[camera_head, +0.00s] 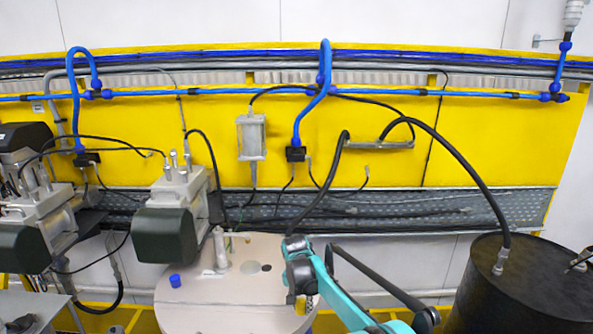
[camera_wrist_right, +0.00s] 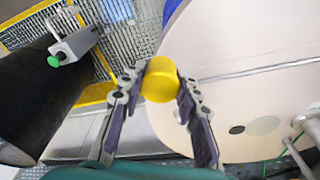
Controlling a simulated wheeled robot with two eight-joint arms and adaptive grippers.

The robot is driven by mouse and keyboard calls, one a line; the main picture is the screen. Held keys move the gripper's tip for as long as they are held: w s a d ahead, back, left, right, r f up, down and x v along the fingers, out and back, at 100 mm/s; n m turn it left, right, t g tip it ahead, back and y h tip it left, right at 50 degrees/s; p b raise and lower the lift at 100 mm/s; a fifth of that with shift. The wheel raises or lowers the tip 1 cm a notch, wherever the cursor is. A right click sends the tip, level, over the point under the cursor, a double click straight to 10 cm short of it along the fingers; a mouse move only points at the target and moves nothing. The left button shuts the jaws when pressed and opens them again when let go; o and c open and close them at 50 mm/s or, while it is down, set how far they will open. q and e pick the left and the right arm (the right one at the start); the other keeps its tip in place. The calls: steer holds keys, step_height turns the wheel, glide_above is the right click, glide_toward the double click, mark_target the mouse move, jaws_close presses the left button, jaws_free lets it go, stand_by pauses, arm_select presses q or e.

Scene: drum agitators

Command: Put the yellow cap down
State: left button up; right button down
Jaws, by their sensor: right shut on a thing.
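My right gripper (camera_head: 301,293) is over the right part of the pale round drum top (camera_head: 198,312) in the head view. It is shut on the yellow cap (camera_head: 300,306), which is partly hidden by the gripper and arm. In the right wrist view, the yellow cap (camera_wrist_right: 160,80) sits between the two fingertips (camera_wrist_right: 160,88), with the pale drum top (camera_wrist_right: 225,60) behind it. I cannot tell whether the cap touches the top. My left gripper is not in view.
A blue cap (camera_head: 175,281) lies on the drum top at left. A grey upright fitting (camera_head: 220,248) and a dark hole (camera_head: 250,267) are near its back. A black drum (camera_head: 525,290) with a hose stands at right. Grey agitator motors (camera_head: 172,210) are at left.

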steer(key=s+d+f+n, duration=0.3)
steer(key=s+d, duration=0.5)
steer(key=s, duration=0.3)
steer(key=s+d+f+n, duration=0.2)
steer(key=s+d+f, duration=0.1)
steer(key=s+d, duration=0.65)
arm_select(q)
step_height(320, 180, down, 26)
steer(key=b, duration=2.6)
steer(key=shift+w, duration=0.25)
arm_select(e)
step_height(320, 180, down, 26)
steer(key=s+a, duration=0.1)
steer(key=s, duration=0.1)
steer(key=shift+n+y, duration=0.3)
steer(key=shift+y, duration=0.1)
